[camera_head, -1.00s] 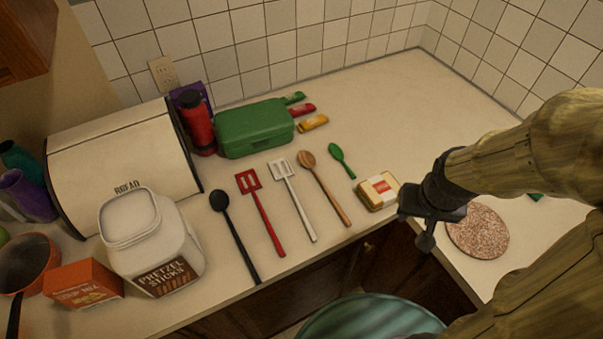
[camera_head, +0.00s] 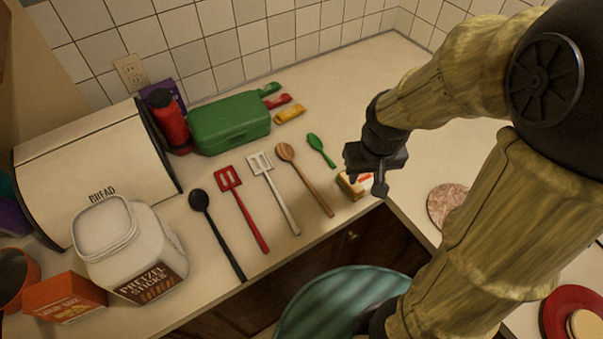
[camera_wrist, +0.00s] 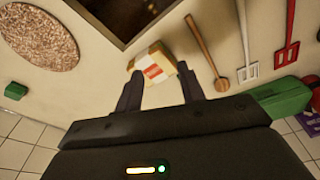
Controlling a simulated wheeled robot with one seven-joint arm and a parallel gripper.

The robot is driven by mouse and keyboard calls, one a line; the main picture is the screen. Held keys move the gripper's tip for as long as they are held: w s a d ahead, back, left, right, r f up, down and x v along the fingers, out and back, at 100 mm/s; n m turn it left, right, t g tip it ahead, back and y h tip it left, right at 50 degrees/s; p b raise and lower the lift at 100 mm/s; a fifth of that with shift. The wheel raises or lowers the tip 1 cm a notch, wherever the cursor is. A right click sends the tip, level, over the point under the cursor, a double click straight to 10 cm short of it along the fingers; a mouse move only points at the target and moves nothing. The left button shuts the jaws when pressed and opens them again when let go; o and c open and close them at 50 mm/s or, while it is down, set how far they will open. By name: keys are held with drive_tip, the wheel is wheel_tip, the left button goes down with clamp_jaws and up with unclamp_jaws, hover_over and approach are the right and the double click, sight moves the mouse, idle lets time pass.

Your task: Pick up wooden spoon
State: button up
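The wooden spoon (camera_head: 306,180) lies on the counter in the head view, bowl toward the wall and handle toward the front edge. It lies between the white slotted spatula and the small green spoon. In the wrist view the wooden spoon (camera_wrist: 207,50) is right of the fingers, its bowl end close to the right finger in the picture. My gripper (camera_head: 380,184) is above the counter, to the right of the spoon, over a small yellow-and-white box. In the wrist view my gripper (camera_wrist: 161,88) has its two fingers apart with nothing held between them.
The yellow-and-white box (camera_wrist: 153,65) sits just beyond my fingertips. A white slotted spatula (camera_head: 274,193), red spatula (camera_head: 242,208), black spoon (camera_head: 217,235) and green spoon (camera_head: 321,150) lie nearby. A green case (camera_head: 230,124) stands behind. A round speckled mat (camera_head: 446,205) is at right.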

drive_tip(key=w+a+r+n+g, duration=0.2)
drive_tip(key=w+a+r+n, duration=0.1)
drive_tip(key=a, duration=0.6)
drive_tip(key=w+n+p, duration=0.1)
drive_tip(key=w, duration=0.1)
drive_tip(key=shift+w+n, duration=0.3)
drive_tip(key=shift+n, duration=0.1)
drive_tip(key=shift+s+a+r, duration=0.1)
hover_over(316, 192)
drive_tip(key=f, duration=1.2)
drive_tip(key=shift+d+f, duration=0.15)
drive_tip(key=shift+d, duration=0.15)
drive_tip(key=f, duration=0.4)
drive_tip(key=shift+s+a+f+p, duration=0.1)
drive_tip(key=shift+s+a+p, duration=0.05)
drive_tip(key=shift+a+p, duration=0.2)
drive_tip(key=shift+f, duration=0.5)
